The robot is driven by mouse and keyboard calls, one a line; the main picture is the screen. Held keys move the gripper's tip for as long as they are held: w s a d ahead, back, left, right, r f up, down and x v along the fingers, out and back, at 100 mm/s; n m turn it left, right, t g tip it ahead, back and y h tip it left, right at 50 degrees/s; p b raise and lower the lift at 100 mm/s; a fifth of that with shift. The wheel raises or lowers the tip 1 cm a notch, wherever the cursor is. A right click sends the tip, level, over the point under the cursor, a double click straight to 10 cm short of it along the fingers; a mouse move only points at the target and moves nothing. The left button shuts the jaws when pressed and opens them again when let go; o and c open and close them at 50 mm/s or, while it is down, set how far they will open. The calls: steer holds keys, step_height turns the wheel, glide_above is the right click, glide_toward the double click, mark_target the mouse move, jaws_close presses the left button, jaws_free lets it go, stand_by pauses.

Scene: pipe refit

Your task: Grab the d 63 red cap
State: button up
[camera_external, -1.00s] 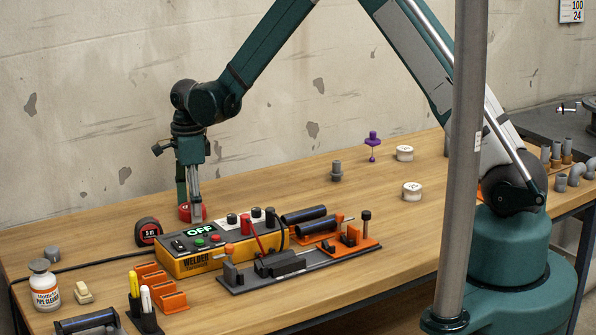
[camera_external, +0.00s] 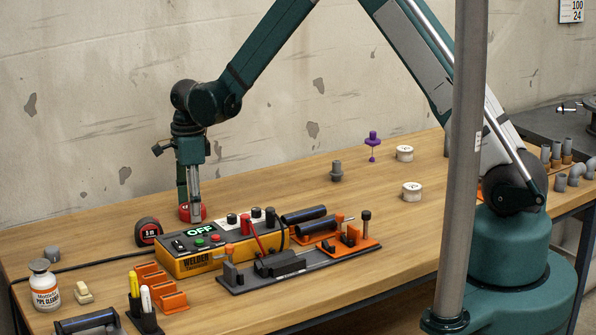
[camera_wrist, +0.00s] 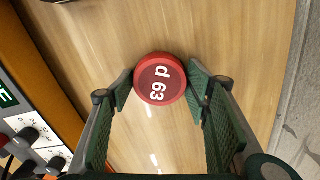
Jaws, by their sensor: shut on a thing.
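The red cap marked "d 63" (camera_wrist: 152,84) is round with white lettering and stands out clearly in the wrist view, between my two fingertips. In the external view the red cap (camera_external: 201,211) is at table height behind the welder box, partly hidden by my fingers. My gripper (camera_external: 191,212) points down at it. In the wrist view my gripper (camera_wrist: 161,88) has one green padded finger on each side of the cap, shut on it. Whether the cap is lifted off the table cannot be told.
The yellow welder box (camera_external: 185,263) with an "OFF" display stands just in front of my gripper. A tape measure (camera_external: 148,231) is to its left. A grey fitting (camera_external: 336,171) and white caps (camera_external: 411,192) lie to the right.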

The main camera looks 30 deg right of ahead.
steer(key=shift+r, duration=0.15)
step_height(320, 180, up, 10)
steer(key=p, duration=0.1)
stand_by(0.6)
stand_by(0.5)
